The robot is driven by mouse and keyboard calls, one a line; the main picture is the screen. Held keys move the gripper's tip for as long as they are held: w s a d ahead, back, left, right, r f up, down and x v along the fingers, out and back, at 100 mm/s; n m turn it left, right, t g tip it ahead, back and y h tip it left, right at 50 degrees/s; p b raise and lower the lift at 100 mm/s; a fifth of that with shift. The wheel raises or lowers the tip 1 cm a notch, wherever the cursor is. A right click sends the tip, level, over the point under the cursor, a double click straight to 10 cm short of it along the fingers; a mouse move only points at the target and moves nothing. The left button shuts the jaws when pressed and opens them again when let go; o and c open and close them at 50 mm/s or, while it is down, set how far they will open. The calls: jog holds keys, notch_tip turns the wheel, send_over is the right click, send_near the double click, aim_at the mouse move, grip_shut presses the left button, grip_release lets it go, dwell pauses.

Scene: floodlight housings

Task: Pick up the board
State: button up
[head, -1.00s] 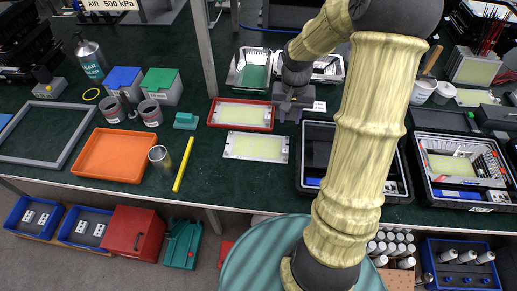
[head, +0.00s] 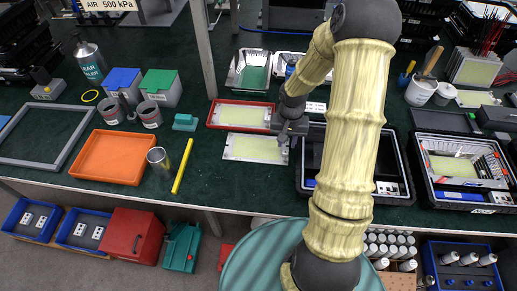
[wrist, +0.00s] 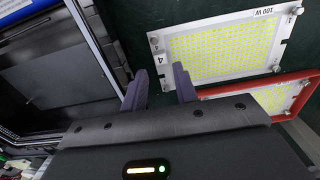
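A white LED board (head: 250,148) with a yellow chip field lies flat on the green bench top. In the wrist view this board (wrist: 222,46) carries a "100 W" label at one corner. A second board (head: 240,114) lies in a red tray (head: 212,122) just behind it. My gripper (head: 288,140) is over the right end of the loose board in the head view. In the wrist view my gripper (wrist: 162,84) shows two separated fingers with nothing between them, beside the board's short edge. Its height above the bench is hard to judge.
A black bin (head: 310,190) stands close to the right of the loose board. A yellow stick (head: 182,166), a metal cup (head: 158,158) and an orange tray (head: 108,156) lie to the left. Bare bench lies left of the board.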

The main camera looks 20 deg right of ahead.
aim_at(285, 153)
notch_tip(285, 153, down, 6)
jog(key=shift+r+b, duration=0.1)
jog(key=shift+b, duration=0.2)
jog(key=shift+c, duration=0.4)
grip_shut()
